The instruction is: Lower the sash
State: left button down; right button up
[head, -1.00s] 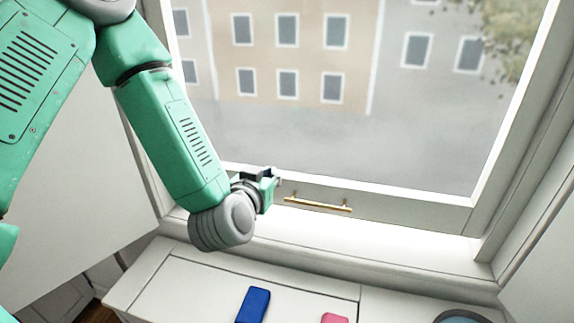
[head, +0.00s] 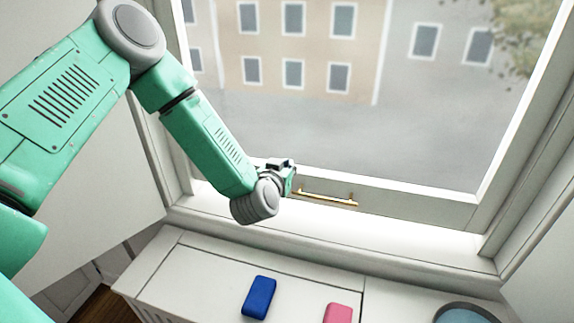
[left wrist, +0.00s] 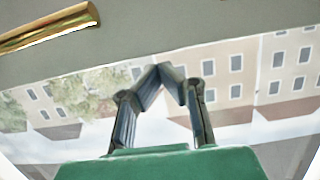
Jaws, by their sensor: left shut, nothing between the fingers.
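The window sash (head: 420,205) is a light grey frame with a large glass pane. Its bottom rail stands a little above the sill, with a bright gap beneath. A brass bar handle (head: 328,198) is fixed along the bottom rail. My left gripper (head: 292,168) is just left of the handle, close to the rail. In the left wrist view the left gripper's fingers (left wrist: 160,72) meet at their tips and hold nothing. The handle (left wrist: 50,28) shows at the upper left there, apart from the fingers. My right gripper is not in view.
A white ledge (head: 200,275) lies below the window. On it are a blue block (head: 259,297), a pink block (head: 338,313) and a round blue-grey dish (head: 466,314) at the right. White panels flank the window on both sides.

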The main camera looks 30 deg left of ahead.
pick_arm(q)
notch_tip(320, 180, down, 7)
jog(key=b, duration=0.4)
jog(key=shift+s+a, duration=0.2)
jog(key=shift+s, duration=0.05)
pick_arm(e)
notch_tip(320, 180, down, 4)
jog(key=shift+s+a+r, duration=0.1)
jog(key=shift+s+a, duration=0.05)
pick_arm(q)
jog(key=shift+a, duration=0.1)
jog(key=shift+s, duration=0.1)
jog(key=v, duration=1.1)
jog(key=shift+s+d+r, duration=0.15)
jog(key=shift+d+r, duration=0.15)
jog(key=shift+r, duration=0.1)
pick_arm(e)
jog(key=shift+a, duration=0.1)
